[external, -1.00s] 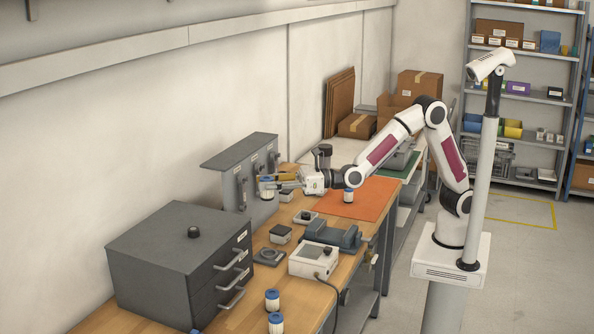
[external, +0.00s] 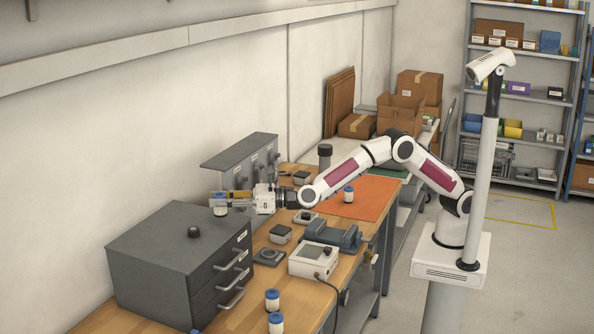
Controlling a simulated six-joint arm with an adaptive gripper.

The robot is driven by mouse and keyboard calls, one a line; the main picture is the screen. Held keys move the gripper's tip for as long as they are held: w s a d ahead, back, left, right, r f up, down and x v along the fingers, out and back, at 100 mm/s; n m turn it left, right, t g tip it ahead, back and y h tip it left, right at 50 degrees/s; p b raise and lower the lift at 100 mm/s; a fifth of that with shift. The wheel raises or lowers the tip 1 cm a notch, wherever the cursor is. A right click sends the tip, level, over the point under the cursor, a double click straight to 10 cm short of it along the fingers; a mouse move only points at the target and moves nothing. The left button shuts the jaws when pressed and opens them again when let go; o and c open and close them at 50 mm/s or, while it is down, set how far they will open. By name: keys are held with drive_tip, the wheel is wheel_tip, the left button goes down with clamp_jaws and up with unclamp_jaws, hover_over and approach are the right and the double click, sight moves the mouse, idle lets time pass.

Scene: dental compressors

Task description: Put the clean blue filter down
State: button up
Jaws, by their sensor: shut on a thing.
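My gripper (external: 225,201) is shut on a small white filter with a blue top (external: 220,210). It holds the filter roughly upright near the back right corner of the grey drawer cabinet (external: 165,245). I cannot tell whether the filter's underside touches the cabinet top. The fingers hide part of the filter. A similar blue-and-white filter (external: 348,194) stands on the orange mat (external: 375,193). More such filters stand on the wooden bench at the front, one (external: 272,300) behind another (external: 276,322).
A black knob-like object (external: 194,232) sits on the cabinet top, which is otherwise clear. A grey upright panel with handles (external: 250,165) stands behind my gripper. A white device (external: 315,260), a grey vise-like block (external: 332,236) and small boxes (external: 280,234) occupy the bench.

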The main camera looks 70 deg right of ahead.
drive_tip(key=x, duration=0.2)
drive_tip(key=shift+w+a+f, duration=0.1)
drive_tip(key=shift+w+a, duration=0.1)
drive_tip(key=shift+a, duration=0.2)
drive_tip(key=shift+w+a+r, duration=0.25)
drive_tip(key=shift+w+a, duration=0.1)
drive_tip(key=shift+w, duration=0.2)
wheel_tip(320, 180, up, 6)
drive_tip(key=w+h, duration=0.1)
drive_tip(key=shift+w+m, duration=0.2)
drive_tip(key=shift+m, duration=0.2)
drive_tip(key=shift+a+f, duration=0.1)
drive_tip(key=shift+a, duration=0.05)
hover_over(205, 227)
drive_tip(key=shift+f, duration=3.05)
drive_tip(key=shift+f, duration=1.85)
